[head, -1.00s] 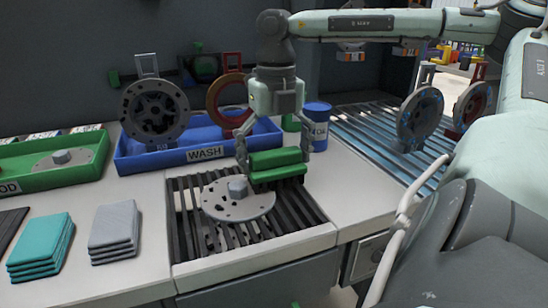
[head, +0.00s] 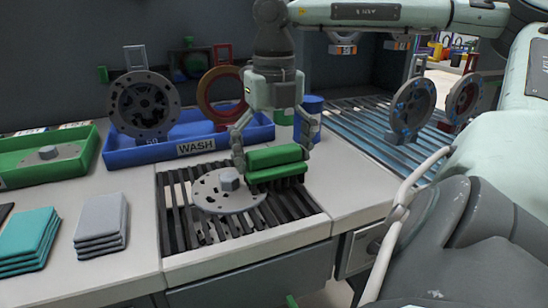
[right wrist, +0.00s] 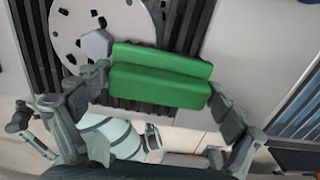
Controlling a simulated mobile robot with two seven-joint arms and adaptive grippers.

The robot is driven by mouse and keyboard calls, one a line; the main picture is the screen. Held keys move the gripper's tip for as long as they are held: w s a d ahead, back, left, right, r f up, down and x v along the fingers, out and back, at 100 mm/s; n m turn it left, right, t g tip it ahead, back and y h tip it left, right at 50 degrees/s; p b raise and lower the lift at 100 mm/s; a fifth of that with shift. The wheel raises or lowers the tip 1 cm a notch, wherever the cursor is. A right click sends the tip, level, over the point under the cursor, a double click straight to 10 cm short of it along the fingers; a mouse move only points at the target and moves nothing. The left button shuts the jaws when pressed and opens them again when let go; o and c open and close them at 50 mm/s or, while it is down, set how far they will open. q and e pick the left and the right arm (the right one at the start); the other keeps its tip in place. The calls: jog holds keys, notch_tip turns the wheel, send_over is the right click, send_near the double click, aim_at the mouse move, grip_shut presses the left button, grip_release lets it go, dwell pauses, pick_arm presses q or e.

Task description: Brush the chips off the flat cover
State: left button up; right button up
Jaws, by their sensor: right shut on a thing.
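The flat cover (head: 213,197) is a pale grey round plate with holes and a raised hub. It lies on a dark slatted grate (head: 180,225) in the worktop. Small dark chips seem to lie on it, hard to tell from its holes; it also shows in the right wrist view (right wrist: 75,25). My right gripper (head: 272,160) is shut on a green brush (head: 276,157), its fingers at the two ends. The brush is level, at the cover's far right edge beside the hub; contact is unclear. I cannot make out my left gripper.
Behind is a blue WASH tray (head: 150,156), with a grey wheel-like part (head: 118,108) and a red ring (head: 208,100) above it. A green tray (head: 80,165) and folded cloths (head: 100,222) are left. A blue can (head: 313,103) stands behind the gripper.

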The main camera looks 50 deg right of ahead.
jog(key=shift+w+d+p, duration=0.35)
jog(key=shift+w+d, duration=0.05)
jog(key=shift+w, duration=0.25)
jog(key=shift+w+d+r+p, duration=0.15)
jog(key=shift+w+d+p, duration=0.15)
jog(key=shift+w+p, duration=0.25)
jog(key=shift+w+d+p, duration=0.3)
jog(key=shift+w, duration=0.15)
jog(key=shift+s+a+f+b, duration=0.3)
jog(key=shift+s+b, duration=0.2)
jog(key=shift+b, duration=0.15)
jog(key=shift+s+a+b, duration=0.3)
jog(key=shift+s, duration=0.2)
jog(key=shift+s+a, duration=0.1)
jog(key=shift+s+a+r+b, duration=0.1)
jog(key=shift+s+a+b, duration=0.35)
jog(key=shift+s+b, duration=0.3)
jog(key=shift+s, duration=0.1)
jog(key=shift+r, duration=0.2)
